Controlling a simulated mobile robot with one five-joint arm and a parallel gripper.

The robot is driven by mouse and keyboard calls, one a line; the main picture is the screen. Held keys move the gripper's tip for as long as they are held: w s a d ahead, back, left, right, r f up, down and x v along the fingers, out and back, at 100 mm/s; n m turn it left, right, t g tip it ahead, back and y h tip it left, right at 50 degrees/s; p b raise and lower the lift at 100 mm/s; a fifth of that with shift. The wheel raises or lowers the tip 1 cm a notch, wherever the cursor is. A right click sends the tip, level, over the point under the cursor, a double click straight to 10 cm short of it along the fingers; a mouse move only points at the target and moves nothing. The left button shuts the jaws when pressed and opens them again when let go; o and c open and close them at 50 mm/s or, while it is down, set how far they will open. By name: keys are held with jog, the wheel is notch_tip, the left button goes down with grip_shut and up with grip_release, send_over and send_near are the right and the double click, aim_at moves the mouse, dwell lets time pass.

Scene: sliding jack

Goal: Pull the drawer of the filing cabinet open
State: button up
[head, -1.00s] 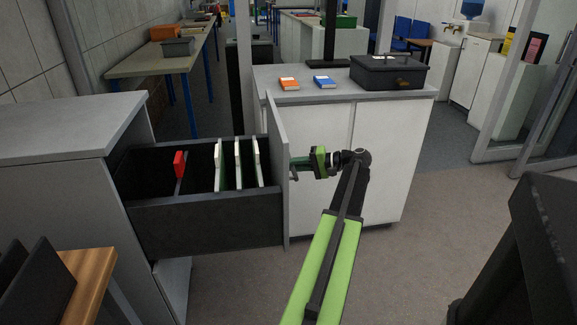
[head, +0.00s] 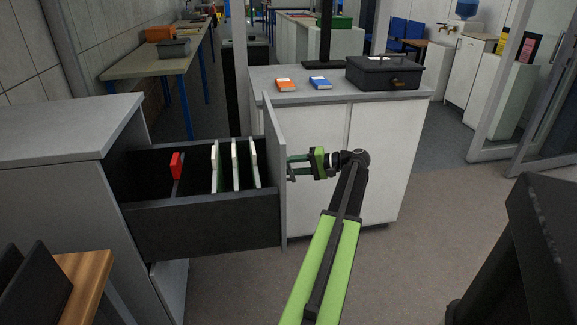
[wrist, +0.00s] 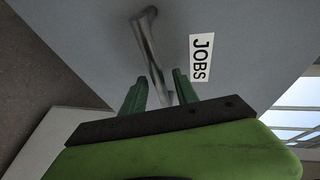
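The filing cabinet (head: 60,190) stands at the left in the head view. Its dark drawer (head: 205,222) is pulled far out to the right, with files and a red tab visible inside. The grey drawer front (head: 276,175) faces right. My gripper (head: 291,168) is just right of this front. In the wrist view, the front (wrist: 245,60) carries a "JOBS" label (wrist: 201,58) and a metal bar handle (wrist: 148,45). My green fingers (wrist: 160,88) are apart, with the handle's near end between them; clear space shows beside the bar. Contact cannot be told.
A wooden-topped piece (head: 85,280) is at lower left. Floor (head: 430,240) is free at right.

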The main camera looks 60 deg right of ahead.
jog(key=p+v, duration=0.3)
jog(key=v, duration=1.3)
jog(key=shift+s+p, duration=0.4)
jog(key=shift+d, duration=0.1)
